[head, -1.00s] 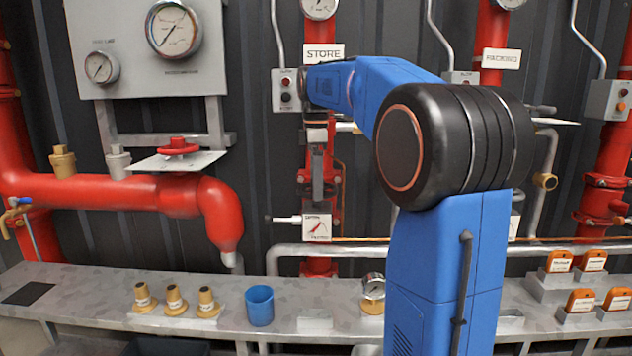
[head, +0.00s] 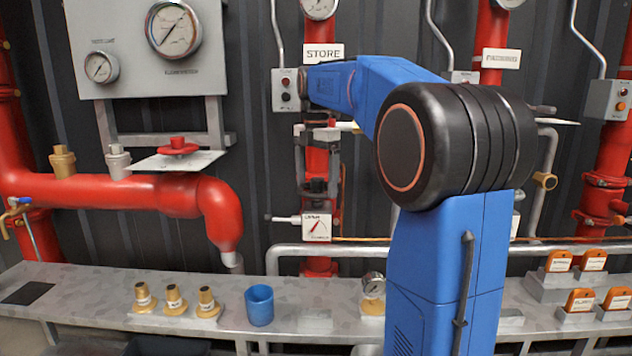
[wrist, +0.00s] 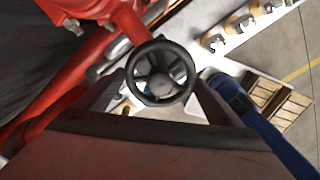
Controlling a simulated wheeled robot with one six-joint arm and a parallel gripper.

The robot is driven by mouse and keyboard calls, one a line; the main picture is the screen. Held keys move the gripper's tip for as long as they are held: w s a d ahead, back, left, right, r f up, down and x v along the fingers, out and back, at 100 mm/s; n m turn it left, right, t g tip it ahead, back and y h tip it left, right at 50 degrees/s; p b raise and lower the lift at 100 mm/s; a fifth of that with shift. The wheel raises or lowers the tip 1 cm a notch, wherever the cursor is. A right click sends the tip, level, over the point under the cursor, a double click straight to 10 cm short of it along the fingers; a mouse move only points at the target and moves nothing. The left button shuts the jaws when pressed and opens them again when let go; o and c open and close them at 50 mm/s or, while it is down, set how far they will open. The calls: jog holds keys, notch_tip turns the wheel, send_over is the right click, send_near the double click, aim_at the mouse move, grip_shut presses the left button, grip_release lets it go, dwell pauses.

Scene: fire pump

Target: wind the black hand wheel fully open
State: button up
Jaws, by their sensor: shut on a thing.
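The black hand wheel (wrist: 158,46) shows in the wrist view as a spoked ring. In the head view it is a small dark shape (head: 317,186) on the red vertical pipe under the STORE sign. My gripper (head: 317,182) points down over it, with one finger on each side. In the wrist view my gripper (wrist: 160,82) is shut on the wheel's rim from two opposite sides. The wheel's stem is mostly hidden. A white dial plate (head: 317,227) with a red pointer sits just below; its lettering is too small to read surely.
A red pipe (head: 120,192) with a red valve handle (head: 178,146) runs at the left. A grey bench (head: 100,290) below holds brass fittings (head: 173,298), a blue cup (head: 259,305) and a gauge (head: 373,285). Orange tags (head: 580,300) stand at the right.

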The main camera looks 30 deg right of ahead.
jog(key=shift+n, duration=0.3)
jog(key=n, duration=0.3)
jog(key=shift+n, duration=0.4)
jog(key=n, duration=0.4)
jog(key=shift+s, duration=0.1)
jog(key=o, duration=1)
